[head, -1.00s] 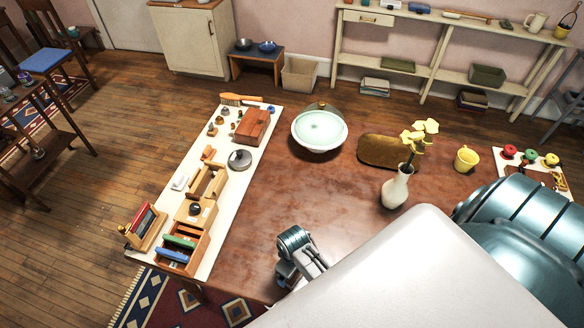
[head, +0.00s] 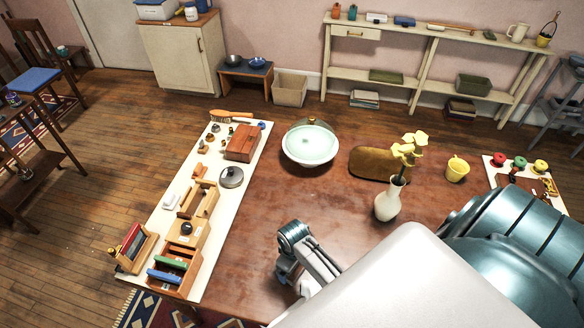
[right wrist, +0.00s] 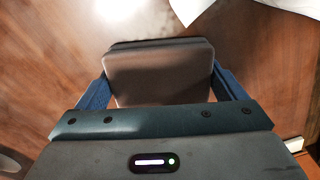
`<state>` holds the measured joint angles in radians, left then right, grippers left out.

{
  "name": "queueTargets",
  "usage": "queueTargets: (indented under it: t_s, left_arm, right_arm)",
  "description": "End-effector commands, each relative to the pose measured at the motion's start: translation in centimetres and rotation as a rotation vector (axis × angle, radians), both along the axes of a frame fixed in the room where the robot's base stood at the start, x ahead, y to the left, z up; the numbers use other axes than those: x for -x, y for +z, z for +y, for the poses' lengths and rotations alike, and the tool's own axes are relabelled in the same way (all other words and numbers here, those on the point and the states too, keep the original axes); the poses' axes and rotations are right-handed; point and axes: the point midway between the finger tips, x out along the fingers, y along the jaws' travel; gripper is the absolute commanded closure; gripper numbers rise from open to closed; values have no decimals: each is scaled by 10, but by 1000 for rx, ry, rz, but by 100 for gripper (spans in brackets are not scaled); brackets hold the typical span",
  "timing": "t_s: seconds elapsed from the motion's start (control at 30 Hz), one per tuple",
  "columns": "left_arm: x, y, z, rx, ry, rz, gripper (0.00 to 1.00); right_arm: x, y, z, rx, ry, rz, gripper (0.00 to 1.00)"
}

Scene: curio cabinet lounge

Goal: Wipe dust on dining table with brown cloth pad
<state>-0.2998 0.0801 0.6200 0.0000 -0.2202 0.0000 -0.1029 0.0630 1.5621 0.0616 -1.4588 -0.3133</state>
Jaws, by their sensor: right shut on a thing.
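The dining table (head: 262,228) has a reddish-brown wooden top with faint pale mottling; I cannot tell for sure which of it is dust. The brown cloth pad (right wrist: 158,78) is a flat block with rounded corners. My right gripper (right wrist: 160,82) is shut on it, with a blue finger at each side. The pad is over the table top in the right wrist view; I cannot tell whether it touches. In the head view the pad is hidden, and a large pale arm part of mine covers the front right of the table. My left gripper is not in view.
A pale bowl (head: 310,146), a brown oblong object (head: 370,163), a white vase (head: 388,203) with yellow flowers and a yellow cup (head: 457,169) stand on the table. A cream runner (head: 165,222) with many items covers its left side. The middle is clear.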

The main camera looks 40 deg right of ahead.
Motion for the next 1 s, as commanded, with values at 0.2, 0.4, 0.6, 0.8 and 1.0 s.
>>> queueTargets:
  t_s: [0.2, 0.4, 0.6, 0.8, 1.0]
  left_arm:
    - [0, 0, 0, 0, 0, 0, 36]
    - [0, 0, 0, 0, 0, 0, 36]
    - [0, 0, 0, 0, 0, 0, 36]
    - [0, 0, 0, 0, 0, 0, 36]
    - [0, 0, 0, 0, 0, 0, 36]
  right_arm:
    - [-8, -1, -8, 0, 0, 0, 46]
    - [-19, -2, -22, 0, 0, 0, 46]
    - [-21, -3, -27, -1, 0, 1, 46]
    - [-10, -3, -35, 1, 0, 2, 46]
    - [0, -1, -44, 0, 0, 1, 46]
